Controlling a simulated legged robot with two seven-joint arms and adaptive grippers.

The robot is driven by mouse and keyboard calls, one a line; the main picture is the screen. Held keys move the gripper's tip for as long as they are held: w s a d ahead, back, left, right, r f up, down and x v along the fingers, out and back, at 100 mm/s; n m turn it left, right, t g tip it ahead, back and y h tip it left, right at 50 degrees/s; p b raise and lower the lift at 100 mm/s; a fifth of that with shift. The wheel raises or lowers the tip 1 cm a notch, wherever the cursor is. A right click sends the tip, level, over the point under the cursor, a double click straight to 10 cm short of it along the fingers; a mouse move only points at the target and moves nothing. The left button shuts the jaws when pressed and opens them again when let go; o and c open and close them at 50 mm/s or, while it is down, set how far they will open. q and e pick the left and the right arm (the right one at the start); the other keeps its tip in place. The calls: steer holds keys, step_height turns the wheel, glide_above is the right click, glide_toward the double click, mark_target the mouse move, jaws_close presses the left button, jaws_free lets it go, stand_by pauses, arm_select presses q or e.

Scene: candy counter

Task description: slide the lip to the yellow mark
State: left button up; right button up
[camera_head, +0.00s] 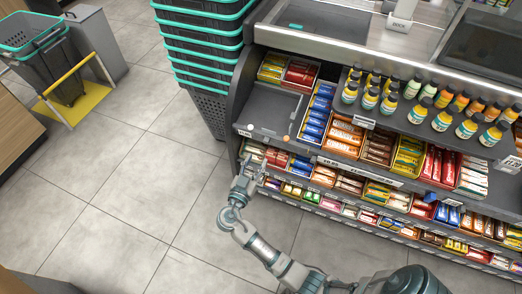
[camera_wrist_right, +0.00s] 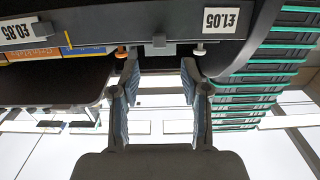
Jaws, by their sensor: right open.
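A thin yellow mark (camera_wrist_right: 68,39) is on the edge to the left of the tab in the wrist view. My right gripper (camera_head: 253,166) is open in front of the lower shelf front, below the empty shelf bay (camera_head: 270,108). In the wrist view its fingers (camera_wrist_right: 160,62) stand either side of the tab's line, with nothing gripped. Contact with the edge cannot be told. My left gripper is not in view.
A white knob (camera_wrist_right: 198,49) and an orange knob (camera_wrist_right: 122,51) sit along the edge. Candy boxes (camera_head: 345,132) and several bottles (camera_head: 390,104) fill the shelves at right. Stacked baskets (camera_head: 205,75) stand left of the counter.

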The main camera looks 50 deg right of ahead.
steer(key=v, duration=0.4)
stand_by(0.4)
